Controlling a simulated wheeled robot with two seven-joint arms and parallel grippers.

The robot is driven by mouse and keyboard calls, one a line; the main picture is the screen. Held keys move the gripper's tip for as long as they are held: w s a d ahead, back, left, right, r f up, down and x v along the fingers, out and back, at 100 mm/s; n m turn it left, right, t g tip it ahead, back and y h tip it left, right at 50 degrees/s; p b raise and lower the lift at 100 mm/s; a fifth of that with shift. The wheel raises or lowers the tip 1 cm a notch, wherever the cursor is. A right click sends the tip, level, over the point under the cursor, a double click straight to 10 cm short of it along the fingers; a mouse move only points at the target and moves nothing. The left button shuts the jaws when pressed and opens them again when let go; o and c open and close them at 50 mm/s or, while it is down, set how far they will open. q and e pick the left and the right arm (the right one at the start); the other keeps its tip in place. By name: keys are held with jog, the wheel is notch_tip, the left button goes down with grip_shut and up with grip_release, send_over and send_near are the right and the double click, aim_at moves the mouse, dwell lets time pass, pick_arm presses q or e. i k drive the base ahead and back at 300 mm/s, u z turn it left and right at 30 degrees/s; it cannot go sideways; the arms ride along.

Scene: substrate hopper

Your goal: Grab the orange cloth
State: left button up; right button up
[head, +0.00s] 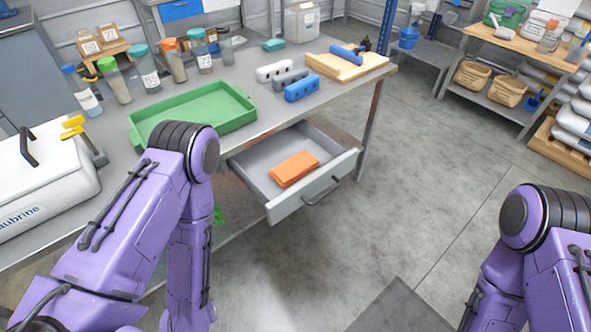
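The orange cloth (294,169) lies folded and flat inside an open grey drawer (318,194) under the workbench. The drawer is pulled out toward the front, and its dark handle (322,190) is on the front face. My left arm comes in from the left and hangs down to the left of the drawer, apart from the cloth. My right arm is at the lower right, well away from the drawer. Neither gripper shows; both are out of the frame or hidden.
A green tray (192,112) sits on the workbench (236,78) above the drawer's left. Capped tubes stand behind it. Grey and blue blocks (301,88) and a wooden board (347,66) are at the bench's right. The floor right of the drawer is clear.

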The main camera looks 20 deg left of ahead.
aim_at(289, 172)
jog(key=z, duration=1.4)
jog(key=i, duration=1.3)
jog(key=u, duration=2.7)
